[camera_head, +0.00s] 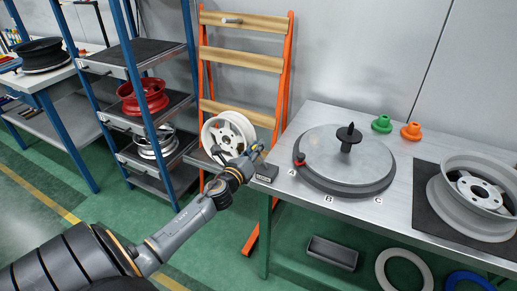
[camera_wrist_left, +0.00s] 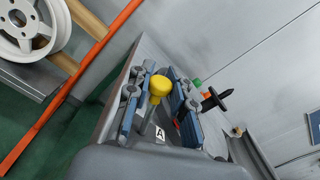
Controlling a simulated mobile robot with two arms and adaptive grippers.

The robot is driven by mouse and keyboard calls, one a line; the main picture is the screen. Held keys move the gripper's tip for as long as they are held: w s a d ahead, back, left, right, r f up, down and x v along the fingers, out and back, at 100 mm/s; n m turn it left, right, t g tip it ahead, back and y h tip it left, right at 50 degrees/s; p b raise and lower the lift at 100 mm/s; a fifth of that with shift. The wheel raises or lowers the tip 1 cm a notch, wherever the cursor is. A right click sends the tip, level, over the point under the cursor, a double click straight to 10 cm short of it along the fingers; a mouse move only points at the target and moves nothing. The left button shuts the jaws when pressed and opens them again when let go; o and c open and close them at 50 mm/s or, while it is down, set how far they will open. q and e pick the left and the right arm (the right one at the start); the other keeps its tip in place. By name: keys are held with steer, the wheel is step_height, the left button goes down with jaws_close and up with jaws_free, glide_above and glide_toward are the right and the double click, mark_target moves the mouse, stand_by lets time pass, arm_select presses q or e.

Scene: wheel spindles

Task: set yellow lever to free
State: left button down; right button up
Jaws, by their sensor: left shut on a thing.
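The yellow lever's round knob (camera_wrist_left: 161,86) shows in the left wrist view, with its stem running down between the fingers. My left gripper (camera_wrist_left: 158,108) is shut on it, one blue-padded finger on each side. In the head view, my left gripper (camera_head: 254,153) is at the left end of the metal table, and it mostly hides the lever. A small dark block with a label (camera_head: 266,173) sits just below the fingertips; its word is too small to read surely. My right gripper is not in view.
A round turntable (camera_head: 328,147) with a black spindle (camera_head: 349,134) stands right of my gripper, with marks A, B and C. Green (camera_head: 382,124) and orange cones (camera_head: 411,131) stand behind. A silver wheel (camera_head: 470,195) lies at right. A white wheel (camera_head: 229,134) leans on an orange rack.

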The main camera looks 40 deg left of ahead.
arm_select(q)
steer(key=shift+f, duration=0.4)
steer(key=c, duration=1.3)
jaws_free()
steer(key=shift+s, duration=0.1)
steer(key=shift+o, duration=0.7)
steer(key=shift+a+r, duration=0.1)
steer(key=shift+r, duration=0.15)
steer(key=v, duration=1.2)
steer(key=shift+s, duration=0.1)
